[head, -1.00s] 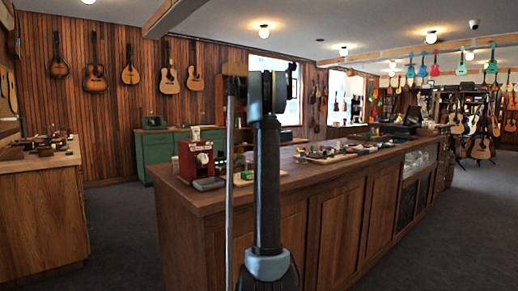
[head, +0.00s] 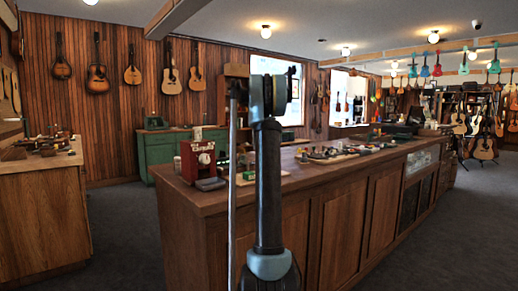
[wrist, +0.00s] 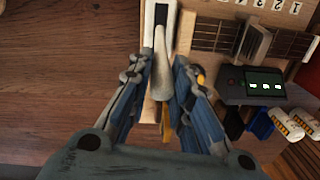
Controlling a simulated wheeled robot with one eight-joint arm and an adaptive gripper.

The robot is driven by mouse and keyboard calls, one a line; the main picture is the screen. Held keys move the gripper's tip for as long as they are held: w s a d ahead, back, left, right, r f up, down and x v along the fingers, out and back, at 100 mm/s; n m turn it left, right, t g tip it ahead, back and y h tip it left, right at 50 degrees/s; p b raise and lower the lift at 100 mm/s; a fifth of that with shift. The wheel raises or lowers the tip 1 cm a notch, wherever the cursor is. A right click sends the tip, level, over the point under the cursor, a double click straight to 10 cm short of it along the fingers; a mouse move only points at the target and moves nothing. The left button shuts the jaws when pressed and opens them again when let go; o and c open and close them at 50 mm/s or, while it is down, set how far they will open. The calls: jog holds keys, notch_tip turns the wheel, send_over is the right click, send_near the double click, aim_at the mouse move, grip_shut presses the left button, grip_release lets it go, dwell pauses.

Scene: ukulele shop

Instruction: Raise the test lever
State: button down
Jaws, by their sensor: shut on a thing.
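The test lever (wrist: 162,72) is a pale grey, rounded handle in the wrist view. It stands by a white plate with a dark slot (wrist: 160,15), at the left edge of a light wooden board (wrist: 205,8). My gripper (wrist: 164,60) has its two fingers on either side of the lever and is shut on it. The lever's lower end and the exact contact are partly hidden between the fingers. A yellow piece (wrist: 166,133) shows below the lever. In the head view my arm stands mid-picture, and the gripper and lever cannot be made out.
Right of the lever are fretboard pieces (wrist: 215,36), a dark box with a lit green display (wrist: 250,86) and white cylinders (wrist: 288,124). Bare countertop (wrist: 60,70) lies to the left. In the head view a red device (head: 197,161) stands on the long counter (head: 330,178).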

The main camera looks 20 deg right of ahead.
jog(key=c, duration=1.5)
grip_release()
jog(key=shift+w+a+f, duration=0.2)
jog(key=shift+w+a, duration=0.1)
jog(key=shift+o, duration=0.2)
jog(key=shift+s+d+r, duration=0.1)
jog(key=shift+r, duration=0.2)
notch_tip(320, 180, up, 11)
jog(key=shift+w+d+r, duration=0.2)
jog(key=shift+d, duration=0.1)
